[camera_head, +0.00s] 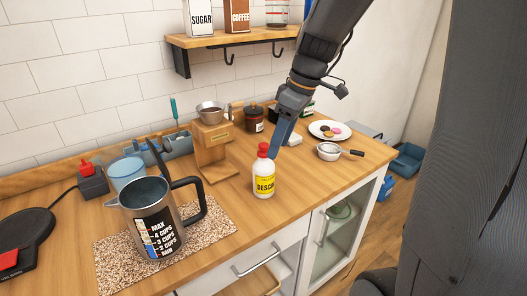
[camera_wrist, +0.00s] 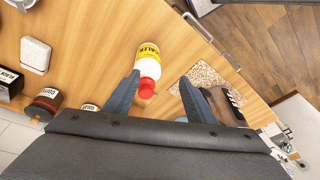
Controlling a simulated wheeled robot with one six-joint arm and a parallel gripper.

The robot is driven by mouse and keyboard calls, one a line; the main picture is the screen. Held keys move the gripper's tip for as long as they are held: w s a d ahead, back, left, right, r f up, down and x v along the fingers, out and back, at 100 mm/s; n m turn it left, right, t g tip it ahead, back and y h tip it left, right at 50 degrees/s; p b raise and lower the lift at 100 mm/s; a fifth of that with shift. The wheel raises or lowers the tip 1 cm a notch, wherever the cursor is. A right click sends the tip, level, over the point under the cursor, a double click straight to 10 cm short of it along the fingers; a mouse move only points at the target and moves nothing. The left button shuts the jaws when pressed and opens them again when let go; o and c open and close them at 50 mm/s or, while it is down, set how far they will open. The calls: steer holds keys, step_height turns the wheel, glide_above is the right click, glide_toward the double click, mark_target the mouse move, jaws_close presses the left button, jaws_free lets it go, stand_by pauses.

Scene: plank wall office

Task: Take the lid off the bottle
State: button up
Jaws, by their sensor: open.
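A white bottle (camera_head: 265,187) with a yellow label and a red lid (camera_head: 263,150) stands upright on the wooden counter. The lid is on the bottle. My gripper (camera_head: 277,150) points down just right of the lid in the head view, with blue fingers. In the wrist view, my gripper (camera_wrist: 159,79) is open, and the red lid (camera_wrist: 148,86) shows between the fingers, nearer the left one. The bottle's yellow label (camera_wrist: 150,52) shows beyond it. I cannot tell whether a finger touches the lid.
A steel jug (camera_head: 152,222) stands on a speckled mat (camera_head: 120,262) left of the bottle. A wooden coffee stand (camera_head: 213,150) is behind it. A strainer (camera_head: 329,152) and a plate of cookies (camera_head: 329,130) lie to the right. A shelf (camera_head: 235,37) hangs above. The counter's front edge is close.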

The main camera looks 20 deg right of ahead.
mark_target(267, 145)
steer(key=w+d+r+n+y, duration=0.1)
steer(key=w+r+n, duration=0.2)
steer(key=r, duration=0.1)
steer(key=shift+t, duration=0.3)
steer(key=shift+p+x, duration=1.4)
steer(key=shift+x, duration=2.5)
steer(key=shift+w+a, duration=0.1)
steer(key=shift+c, duration=0.4)
steer(key=shift+r, duration=0.1)
steer(key=c, duration=1)
